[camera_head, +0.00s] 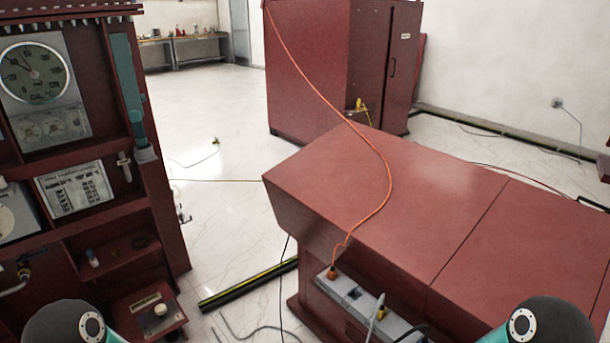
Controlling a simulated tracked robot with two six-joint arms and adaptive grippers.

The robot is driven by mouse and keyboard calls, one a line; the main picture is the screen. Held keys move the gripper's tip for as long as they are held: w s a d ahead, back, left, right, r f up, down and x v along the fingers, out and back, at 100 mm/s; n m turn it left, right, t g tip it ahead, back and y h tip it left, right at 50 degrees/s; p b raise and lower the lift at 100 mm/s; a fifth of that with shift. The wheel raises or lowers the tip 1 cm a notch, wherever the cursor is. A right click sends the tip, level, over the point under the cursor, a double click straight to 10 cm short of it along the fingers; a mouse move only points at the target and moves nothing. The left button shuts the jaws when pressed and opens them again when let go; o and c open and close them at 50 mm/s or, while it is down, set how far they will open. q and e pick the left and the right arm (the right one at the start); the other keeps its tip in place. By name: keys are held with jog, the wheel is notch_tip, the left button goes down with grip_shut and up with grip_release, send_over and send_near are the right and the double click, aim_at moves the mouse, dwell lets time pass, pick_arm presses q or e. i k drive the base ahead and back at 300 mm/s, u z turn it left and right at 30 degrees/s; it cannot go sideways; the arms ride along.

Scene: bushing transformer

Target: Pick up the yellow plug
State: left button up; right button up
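A small yellow plug-like thing (361,105) sits at the lower front of the tall red cabinet, near its corner. It is too small to tell whether it is seated in a socket. Another small yellowish thing (216,141) lies on the floor to the left, at the end of a thin cable. I cannot tell for sure which of the two is the yellow plug. Only dark rounded links of my two arms show, at the bottom left and bottom right edges. Neither gripper is in view.
A red desk-like console (390,190) fills the right foreground. A grey socket strip (350,300) on its side holds an orange plug (332,272) with its cable running up. A red gauge panel (100,215) stands left. A black-yellow strip (248,285) crosses the floor between.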

aim_at(383, 310)
jog(key=u, duration=0.75)
jog(key=i, duration=0.7)
jog(key=z, duration=0.75)
